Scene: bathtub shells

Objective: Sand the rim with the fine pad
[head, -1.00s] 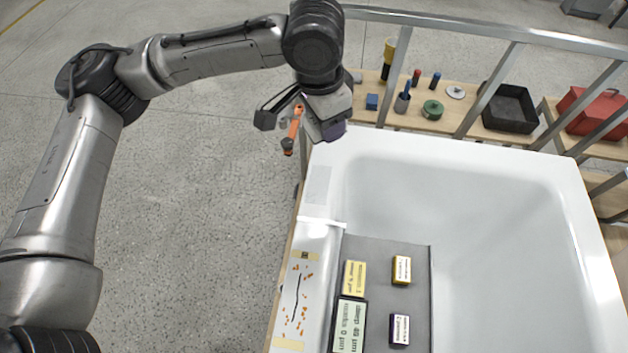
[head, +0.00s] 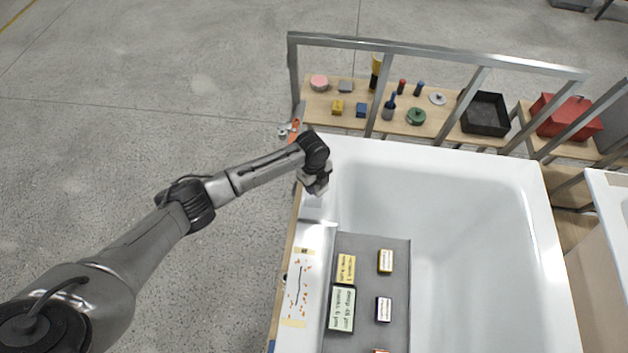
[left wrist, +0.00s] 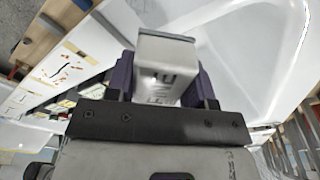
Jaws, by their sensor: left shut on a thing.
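The white bathtub's rim (head: 440,152) runs along the back and left of the tub. My left gripper (head: 317,186) is low over the left rim near the back corner. In the left wrist view its purple fingers (left wrist: 166,85) are shut on a pale grey block (left wrist: 163,58) with dark marks on its face. Whether the block touches the rim is hidden. A grey mat (head: 398,310) carries a yellow-labelled block (head: 385,261) and a dark block with a white label (head: 383,309). A yellow card (head: 346,268) and a pale green card (head: 342,308) lie beside them. My right gripper is out of view.
A cracked, orange-speckled strip (head: 299,290) lies on the left rim. Behind a metal rail (head: 430,50), a wooden shelf holds a pink disc (head: 319,82), small blocks, a green disc (head: 416,116) and a black tray (head: 486,114). A red box (head: 567,120) stands right.

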